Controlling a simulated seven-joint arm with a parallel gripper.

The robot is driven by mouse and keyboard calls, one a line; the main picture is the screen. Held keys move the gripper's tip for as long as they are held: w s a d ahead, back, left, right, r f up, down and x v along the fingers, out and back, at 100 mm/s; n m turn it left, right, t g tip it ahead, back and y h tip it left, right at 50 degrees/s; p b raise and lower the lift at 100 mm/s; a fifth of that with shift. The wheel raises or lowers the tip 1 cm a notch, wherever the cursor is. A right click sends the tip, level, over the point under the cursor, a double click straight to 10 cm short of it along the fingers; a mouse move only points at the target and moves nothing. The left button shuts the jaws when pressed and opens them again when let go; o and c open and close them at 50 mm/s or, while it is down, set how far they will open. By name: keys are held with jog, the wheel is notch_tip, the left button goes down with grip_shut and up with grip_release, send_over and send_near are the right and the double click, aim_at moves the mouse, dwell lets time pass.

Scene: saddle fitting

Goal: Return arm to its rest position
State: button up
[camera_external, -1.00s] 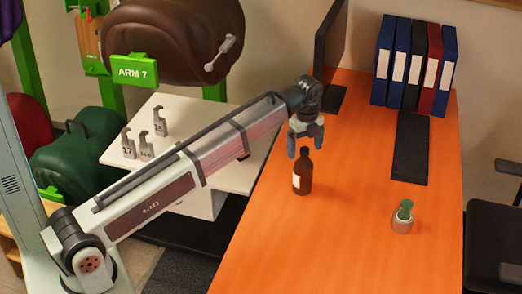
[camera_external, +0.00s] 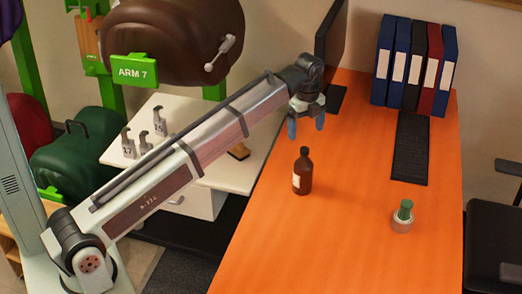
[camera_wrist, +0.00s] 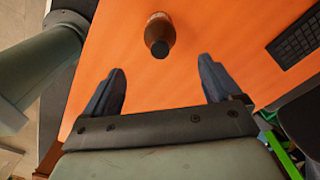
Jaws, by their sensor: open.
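My gripper (camera_external: 306,127) is open and empty above the orange table (camera_external: 340,240). Its two fingers also show spread apart in the wrist view (camera_wrist: 162,88). A brown bottle (camera_external: 303,172) with a white label stands upright on the table below the gripper, apart from it. In the wrist view the bottle (camera_wrist: 160,32) is seen from above, beyond the fingertips, with nothing between the fingers.
A small round holder (camera_external: 402,224) with a green object (camera_external: 405,208) stands on the table at right. A keyboard (camera_external: 409,150), binders (camera_external: 413,68) and a monitor (camera_external: 330,45) are at the back. A white cabinet (camera_external: 190,125) with metal pieces stands left; a brown saddle (camera_external: 170,40) hangs above.

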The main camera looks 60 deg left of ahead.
jog(key=s+a+f+n+t+y, duration=0.1)
jog(key=s+a+f+n, duration=0.4)
jog(key=a+f, duration=0.4)
jog(key=s+a+f+n+t+y, duration=0.1)
jog(key=s+a+f+n, duration=0.2)
jog(key=a+f+n, duration=0.5)
jog(key=s+a+f+n, duration=0.2)
jog(key=s+f, duration=0.1)
jog(key=f, duration=0.3)
jog(key=s+a+f+n, duration=0.1)
jog(key=s+a+f, duration=0.2)
jog(key=s+f, duration=0.15)
jog(key=s+d+f+n+g+h, duration=0.1)
jog(key=s+d+f+g, duration=0.1)
jog(key=s+d+f, duration=0.55)
jog(key=s+d+f+n+g+h, duration=0.15)
jog(key=s+d+f, duration=0.35)
jog(key=d+f, duration=0.5)
jog(key=s+d+f+g, duration=0.1)
jog(key=s+d+f, duration=0.3)
jog(key=s, duration=0.4)
jog(key=s+d+f+g, duration=0.2)
jog(key=s+d+f, duration=0.1)
jog(key=s+d, duration=0.4)
jog(key=s+d+f+g, duration=0.2)
jog(key=s+d+f, duration=0.2)
jog(key=s, duration=0.6)
jog(key=shift+d+f+m+y, duration=0.3)
jog(key=shift+d+m+y, duration=0.05)
jog(key=shift+d, duration=0.6)
